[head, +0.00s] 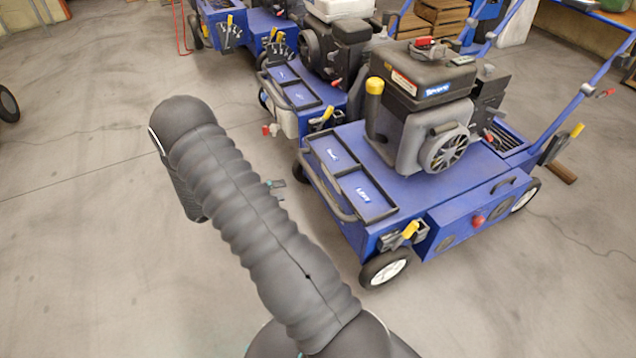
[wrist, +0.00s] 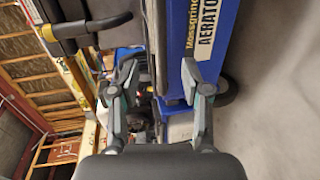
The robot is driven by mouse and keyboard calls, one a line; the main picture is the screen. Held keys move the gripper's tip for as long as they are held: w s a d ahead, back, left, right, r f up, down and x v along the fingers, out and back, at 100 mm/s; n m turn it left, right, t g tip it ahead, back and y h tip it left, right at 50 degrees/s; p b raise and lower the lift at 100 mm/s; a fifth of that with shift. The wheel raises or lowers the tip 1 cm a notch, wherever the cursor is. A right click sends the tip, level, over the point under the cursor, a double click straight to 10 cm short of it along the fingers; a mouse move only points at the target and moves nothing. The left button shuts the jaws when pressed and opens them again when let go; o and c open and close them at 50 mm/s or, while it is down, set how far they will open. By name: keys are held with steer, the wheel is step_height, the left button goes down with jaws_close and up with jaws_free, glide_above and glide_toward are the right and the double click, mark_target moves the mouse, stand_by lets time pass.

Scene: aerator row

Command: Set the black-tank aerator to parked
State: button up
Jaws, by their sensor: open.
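The nearest aerator is blue, with a black tank (head: 425,75) that has a red cap on top of its engine. A yellow-handled lever (head: 411,230) sits at its near front corner, and another yellow handle (head: 577,130) is at its rear. My gripper (wrist: 158,76) is open and empty in the wrist view. A blue panel (wrist: 208,35) with an AERATOR label lies beyond its fingers; I cannot tell which machine it belongs to. In the head view my dark sleeved arm hides most of the gripper, and only small finger parts show left of the nearest aerator.
A second blue aerator with a white tank (head: 338,8) stands behind, with its own yellow lever (head: 328,112). Another blue machine (head: 232,22) is farther back. Wooden crates (head: 440,15) are at the back.

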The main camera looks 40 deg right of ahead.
mark_target(318, 183)
steer(key=x, duration=1.3)
steer(key=shift+d+f, duration=0.2)
steer(key=shift+d, duration=0.15)
